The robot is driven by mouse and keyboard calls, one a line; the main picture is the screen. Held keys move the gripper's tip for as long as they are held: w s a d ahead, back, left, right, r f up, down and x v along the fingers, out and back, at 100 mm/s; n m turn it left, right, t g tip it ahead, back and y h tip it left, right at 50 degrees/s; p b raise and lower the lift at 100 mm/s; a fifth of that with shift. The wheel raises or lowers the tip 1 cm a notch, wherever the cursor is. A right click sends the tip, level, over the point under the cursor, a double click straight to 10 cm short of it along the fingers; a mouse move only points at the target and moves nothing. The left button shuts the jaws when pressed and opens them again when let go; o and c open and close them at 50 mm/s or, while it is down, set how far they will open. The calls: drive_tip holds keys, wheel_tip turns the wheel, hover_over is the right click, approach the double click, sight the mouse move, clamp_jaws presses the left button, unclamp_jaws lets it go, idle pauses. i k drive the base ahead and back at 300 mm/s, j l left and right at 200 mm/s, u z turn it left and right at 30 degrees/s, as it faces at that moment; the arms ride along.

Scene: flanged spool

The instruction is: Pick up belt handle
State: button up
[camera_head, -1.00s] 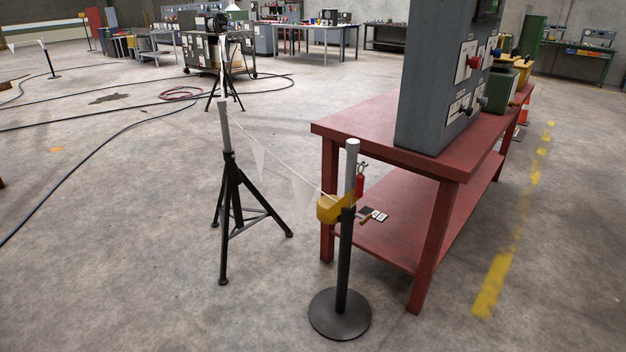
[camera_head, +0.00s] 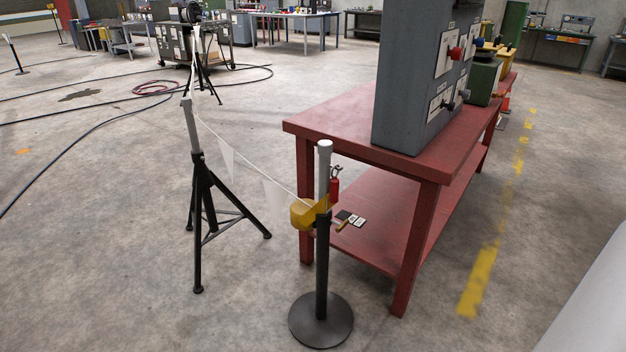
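A yellow belt housing (camera_head: 304,214) is fixed on a black and white post (camera_head: 322,250) with a round dark base. A white line with pale pennants (camera_head: 273,195) runs from the housing up to a black tripod stand (camera_head: 207,205) with a grey top. My gripper is not in view.
A red workbench (camera_head: 340,116) with a lower shelf stands right behind the post, with a grey control cabinet (camera_head: 420,85) on top. A red padlock-like tag (camera_head: 334,188) hangs beside the post. Cables (camera_head: 90,130) lie on the floor at left. The floor in front is open.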

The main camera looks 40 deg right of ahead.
sight(334, 182)
drive_tip(key=i+l+u, duration=0.1)
drive_tip(key=l+u, duration=0.3)
drive_tip(key=l, duration=0.6)
drive_tip(key=l+u, duration=0.1)
drive_tip(key=l, duration=0.6)
drive_tip(key=l+u, duration=0.1)
drive_tip(key=l, duration=0.65)
drive_tip(key=k+l+u, duration=0.1)
drive_tip(key=l, duration=1.3)
drive_tip(key=k+l+u, duration=0.15)
drive_tip(key=l, duration=0.55)
drive_tip(key=k+l+u, duration=0.15)
drive_tip(key=l, duration=0.15)
drive_tip(key=l+u, duration=0.2)
drive_tip(key=k+l, duration=0.05)
drive_tip(key=l, duration=0.05)
